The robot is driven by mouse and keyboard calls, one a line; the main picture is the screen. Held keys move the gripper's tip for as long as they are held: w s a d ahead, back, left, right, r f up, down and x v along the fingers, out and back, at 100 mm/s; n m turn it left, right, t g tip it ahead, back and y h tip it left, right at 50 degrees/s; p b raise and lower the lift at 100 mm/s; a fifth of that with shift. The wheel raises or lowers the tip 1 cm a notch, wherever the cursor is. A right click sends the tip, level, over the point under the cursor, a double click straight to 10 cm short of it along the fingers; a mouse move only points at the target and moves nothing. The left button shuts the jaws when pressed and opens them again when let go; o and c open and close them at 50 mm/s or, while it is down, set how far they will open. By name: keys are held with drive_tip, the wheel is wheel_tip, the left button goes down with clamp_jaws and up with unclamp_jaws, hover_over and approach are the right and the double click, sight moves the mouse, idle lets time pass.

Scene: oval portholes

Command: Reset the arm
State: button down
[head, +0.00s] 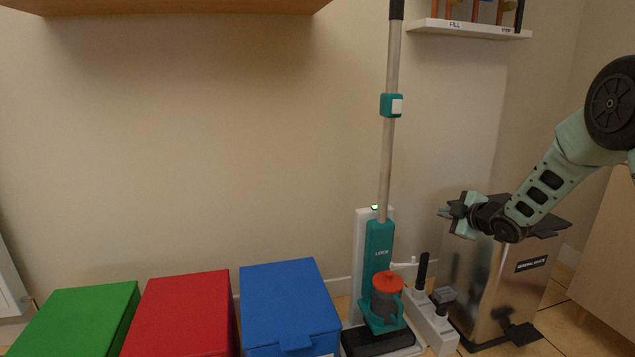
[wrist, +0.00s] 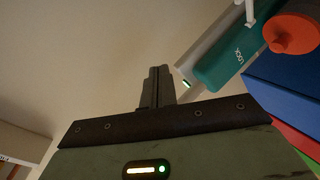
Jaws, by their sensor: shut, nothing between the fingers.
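My gripper (head: 453,212) is at the end of my pale green and black arm, which reaches in from the right in the head view. It appears in front of or above the metal waste bin, pointing left toward the vacuum cleaner. In the wrist view the fingers (wrist: 157,86) are together with nothing between them. The vacuum cleaner (head: 379,250), teal with a grey pole, stands upright against the wall, apart from my gripper. Its teal body (wrist: 225,62) and orange-capped part (wrist: 291,33) show at upper right in the wrist view.
A metal bin (head: 485,285) with a pedal stands below my arm. A white holder (head: 430,318) with black attachments is beside the vacuum. Green (head: 80,318), red (head: 180,312) and blue (head: 287,305) boxes line the lower left. A small shelf (head: 470,29) is above.

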drive_tip(key=s+a+r+m+g+h, duration=0.15)
drive_tip(key=s+m+g, duration=0.5)
drive_tip(key=s, duration=1.35)
drive_tip(key=s+a+m+g+h, duration=0.3)
drive_tip(key=s+m, duration=0.6)
drive_tip(key=s, duration=1.1)
drive_tip(key=s+a+r+n+g+y+p, duration=0.1)
drive_tip(key=s+a+r+n+g+p, duration=0.3)
drive_tip(key=s+a+r+n+p, duration=0.75)
drive_tip(key=a+r+m+p, duration=0.2)
drive_tip(key=r+p, duration=1.6)
drive_tip(key=r, duration=0.1)
drive_tip(key=s+a+r+m+p, duration=0.1)
drive_tip(key=a+r+m+p, duration=0.1)
drive_tip(key=r+p, duration=1.7)
drive_tip(key=shift+a, duration=0.55)
